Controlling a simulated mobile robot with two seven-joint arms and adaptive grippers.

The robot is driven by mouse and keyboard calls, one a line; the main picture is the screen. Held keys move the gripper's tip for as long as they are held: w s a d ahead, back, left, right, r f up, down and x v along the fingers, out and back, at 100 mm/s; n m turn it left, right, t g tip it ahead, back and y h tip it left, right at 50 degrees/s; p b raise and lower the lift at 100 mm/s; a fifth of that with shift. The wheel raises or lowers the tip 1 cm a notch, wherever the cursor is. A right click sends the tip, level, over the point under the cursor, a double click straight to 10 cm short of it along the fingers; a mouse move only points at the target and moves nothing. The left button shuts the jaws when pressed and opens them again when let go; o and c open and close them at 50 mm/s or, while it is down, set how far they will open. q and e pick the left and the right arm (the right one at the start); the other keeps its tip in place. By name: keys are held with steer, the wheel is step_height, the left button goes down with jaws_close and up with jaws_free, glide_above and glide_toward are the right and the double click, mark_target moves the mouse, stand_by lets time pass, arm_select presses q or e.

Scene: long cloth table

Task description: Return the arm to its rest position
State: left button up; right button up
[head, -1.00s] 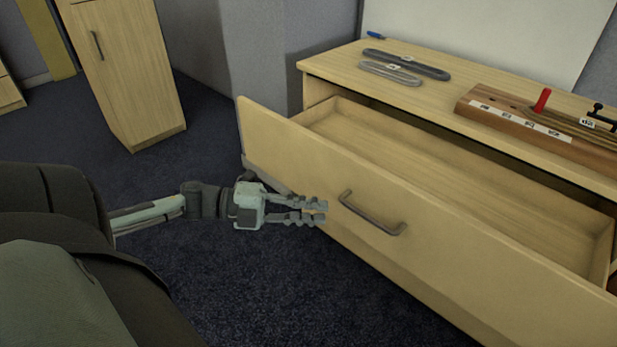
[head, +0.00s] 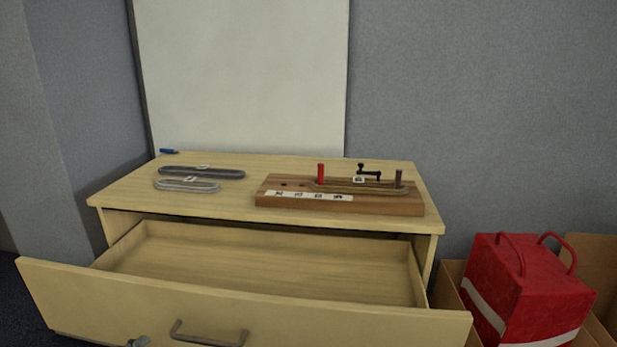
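Only a small grey tip of my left gripper (head: 138,341) shows at the bottom edge, in front of the drawer face and left of the handle (head: 208,335). The rest of it is cut off, so its opening is hidden. The wooden drawer (head: 270,268) is pulled out and its visible inside is empty. My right gripper is not in view.
The cabinet top (head: 130,190) holds two flat grey loops (head: 201,173), a blue item (head: 169,151) and a wooden block (head: 390,205) with a red peg (head: 320,173). A red bag (head: 530,290) sits in a cardboard box (head: 590,250) at right.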

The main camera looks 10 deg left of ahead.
arm_select(q)
step_height(320, 180, down, 12)
steer(key=s+a+f+n+g+y, duration=0.1)
steer(key=s+a+n+g+y, duration=0.2)
steer(key=n+y, duration=0.7)
steer(key=s+d+f+n+g+h, duration=0.2)
steer(key=s+d+f+n+g, duration=0.5)
steer(key=s+d, duration=0.5)
step_height(320, 180, down, 2)
steer(key=shift+d+f+g+h, duration=0.1)
steer(key=shift+d+g+h, duration=0.3)
steer(key=shift+g, duration=0.5)
